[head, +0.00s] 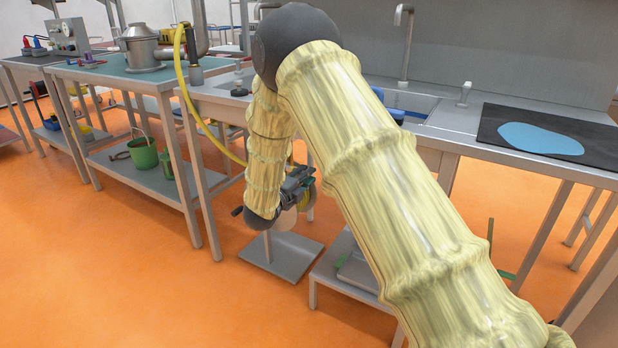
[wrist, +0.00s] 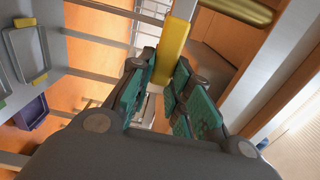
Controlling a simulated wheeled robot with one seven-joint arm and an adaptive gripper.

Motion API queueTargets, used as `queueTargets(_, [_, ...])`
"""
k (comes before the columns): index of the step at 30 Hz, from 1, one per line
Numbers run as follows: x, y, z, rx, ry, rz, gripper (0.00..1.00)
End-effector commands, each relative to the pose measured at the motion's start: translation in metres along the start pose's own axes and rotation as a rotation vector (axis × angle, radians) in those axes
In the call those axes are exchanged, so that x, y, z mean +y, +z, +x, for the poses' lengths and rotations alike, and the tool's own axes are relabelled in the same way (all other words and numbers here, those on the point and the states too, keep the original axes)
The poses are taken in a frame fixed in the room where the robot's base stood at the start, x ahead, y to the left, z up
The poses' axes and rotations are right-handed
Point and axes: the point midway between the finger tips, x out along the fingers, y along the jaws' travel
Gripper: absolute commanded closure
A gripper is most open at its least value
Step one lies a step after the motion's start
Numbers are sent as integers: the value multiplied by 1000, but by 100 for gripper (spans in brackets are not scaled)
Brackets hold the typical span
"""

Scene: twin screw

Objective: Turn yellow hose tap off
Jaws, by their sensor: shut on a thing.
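My gripper (head: 300,190) is low in front of the sink bench in the head view, partly hidden by my own arm. In the wrist view my gripper (wrist: 165,85) has its green-padded fingers closed around a flat yellow bar (wrist: 174,45), which looks like the yellow tap's handle. The bar's lower end is between the pads. The yellow hose (head: 181,65) arcs over the bench edge and runs down behind my arm. The tap body cannot be made out in the head view.
A steel sink bench (head: 470,118) with a dark mat (head: 495,125) stands behind my arm. A left bench (head: 110,72) holds a metal pot (head: 143,48), with a green bucket (head: 143,153) on its lower shelf. A low metal stand (head: 285,255) is below my gripper. Orange floor at left is clear.

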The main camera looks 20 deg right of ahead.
Motion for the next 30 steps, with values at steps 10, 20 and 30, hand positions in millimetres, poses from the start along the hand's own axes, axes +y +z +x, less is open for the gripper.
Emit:
queueTargets(10, [3,-1,0,1,4,0,59])
queueTargets(20, [1,-1,-1,1,2,0,59])
queueTargets(30, [1,-1,-42,0,2,0,59])
